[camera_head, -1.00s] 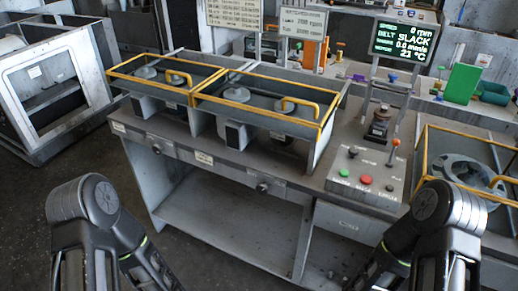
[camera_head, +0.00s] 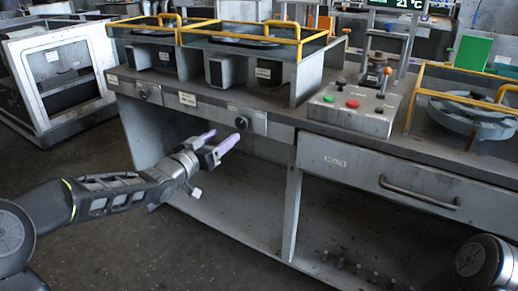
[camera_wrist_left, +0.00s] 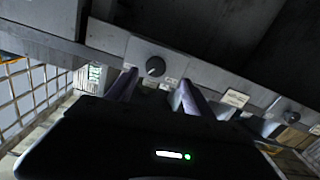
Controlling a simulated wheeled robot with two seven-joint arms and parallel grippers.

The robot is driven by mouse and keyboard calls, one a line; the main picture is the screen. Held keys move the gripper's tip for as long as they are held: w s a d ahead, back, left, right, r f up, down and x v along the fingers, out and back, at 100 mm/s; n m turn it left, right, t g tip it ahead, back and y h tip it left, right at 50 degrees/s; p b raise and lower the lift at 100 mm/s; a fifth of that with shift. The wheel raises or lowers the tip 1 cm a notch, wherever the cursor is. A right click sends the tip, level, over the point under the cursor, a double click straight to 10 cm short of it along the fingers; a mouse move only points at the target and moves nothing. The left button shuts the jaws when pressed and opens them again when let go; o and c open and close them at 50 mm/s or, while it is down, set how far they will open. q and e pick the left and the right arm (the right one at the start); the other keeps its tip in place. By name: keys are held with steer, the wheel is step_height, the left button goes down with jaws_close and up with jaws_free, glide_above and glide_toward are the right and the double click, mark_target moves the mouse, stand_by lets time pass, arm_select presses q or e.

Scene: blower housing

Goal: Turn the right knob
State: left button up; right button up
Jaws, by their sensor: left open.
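The right knob (camera_head: 241,123) is a small dark round knob on a grey plate on the bench's front edge. It also shows in the left wrist view (camera_wrist_left: 155,67), ahead of and between the two fingers. The left knob (camera_head: 143,94) is further left on the same edge and appears at the right of the left wrist view (camera_wrist_left: 291,117). My left gripper (camera_head: 222,140) is open and empty, its purplish fingers pointing towards the right knob from the lower left, apart from it. My right gripper is out of view; only part of my right arm shows at lower right.
Yellow-railed housings (camera_head: 254,40) stand on the bench above the knobs. A control box with buttons (camera_head: 350,108) is to the right, above a drawer with a handle (camera_head: 418,193). The lower shelf (camera_head: 240,219) is below, and open floor lies in front.

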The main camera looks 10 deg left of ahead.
mark_target(240, 124)
arm_select(q)
steer(key=shift+d+r+h, duration=0.2)
steer(key=shift+r+h, duration=0.2)
steer(key=shift+w, duration=0.1)
steer(key=b+x, duration=0.1)
steer(key=x, duration=0.6)
steer(key=shift+w+d+f, duration=0.15)
steer(key=shift+w, duration=0.2)
steer(key=shift+c, duration=0.6)
jaws_close()
